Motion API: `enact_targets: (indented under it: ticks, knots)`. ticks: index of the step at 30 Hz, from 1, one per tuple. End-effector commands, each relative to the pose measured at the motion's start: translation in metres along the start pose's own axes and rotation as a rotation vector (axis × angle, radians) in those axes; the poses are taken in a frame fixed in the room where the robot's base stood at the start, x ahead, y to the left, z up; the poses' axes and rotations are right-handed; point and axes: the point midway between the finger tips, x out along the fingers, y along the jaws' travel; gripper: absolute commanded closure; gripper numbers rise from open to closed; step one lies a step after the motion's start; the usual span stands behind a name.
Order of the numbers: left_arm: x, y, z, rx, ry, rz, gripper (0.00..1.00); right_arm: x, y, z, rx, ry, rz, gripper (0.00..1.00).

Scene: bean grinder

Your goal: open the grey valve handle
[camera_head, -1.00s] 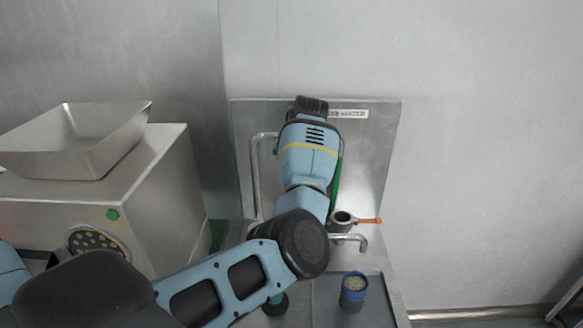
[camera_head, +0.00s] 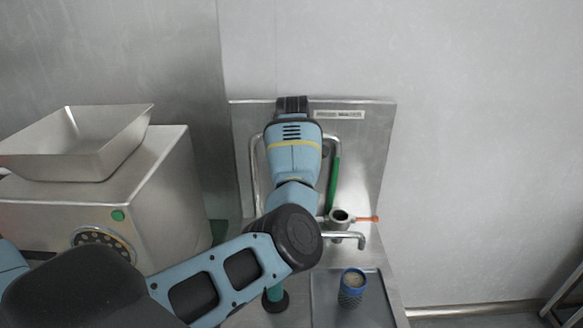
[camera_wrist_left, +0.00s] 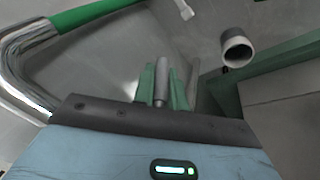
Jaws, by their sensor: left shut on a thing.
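My left gripper (camera_wrist_left: 162,85) shows in the left wrist view with its green fingers shut on a slim grey bar, the grey valve handle (camera_wrist_left: 163,78). In the head view my left arm reaches from the lower left to the steel backboard (camera_head: 375,150) and hides the gripper and the grey handle. How far the handle is turned cannot be told. My right gripper is in neither view.
A bent steel pipe (camera_head: 254,170) with a green sleeve (camera_head: 333,185) stands beside my arm. An orange handle (camera_head: 366,219) and a spout (camera_head: 350,236) lie right of it. A blue cup (camera_head: 352,287) stands below. A steel grinder (camera_head: 165,190) is at left.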

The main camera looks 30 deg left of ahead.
Motion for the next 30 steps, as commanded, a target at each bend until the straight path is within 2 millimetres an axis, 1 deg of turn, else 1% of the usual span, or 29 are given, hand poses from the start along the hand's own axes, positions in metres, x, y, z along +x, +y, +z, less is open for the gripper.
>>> enact_targets:
  ticks: [6, 12, 19, 30]
  knots:
    - [-0.003, 0.009, 0.004, -0.050, -0.083, 0.119, 1.00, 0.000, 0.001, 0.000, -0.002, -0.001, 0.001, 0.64]
    - [-0.005, 0.014, 0.007, -0.082, -0.138, 0.196, 1.00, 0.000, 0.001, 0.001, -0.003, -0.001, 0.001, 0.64]
    - [-0.007, 0.017, 0.009, -0.099, -0.170, 0.239, 1.00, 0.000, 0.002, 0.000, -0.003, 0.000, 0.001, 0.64]
    - [-0.007, 0.018, 0.009, -0.102, -0.176, 0.246, 1.00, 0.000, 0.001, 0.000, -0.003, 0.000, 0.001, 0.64]
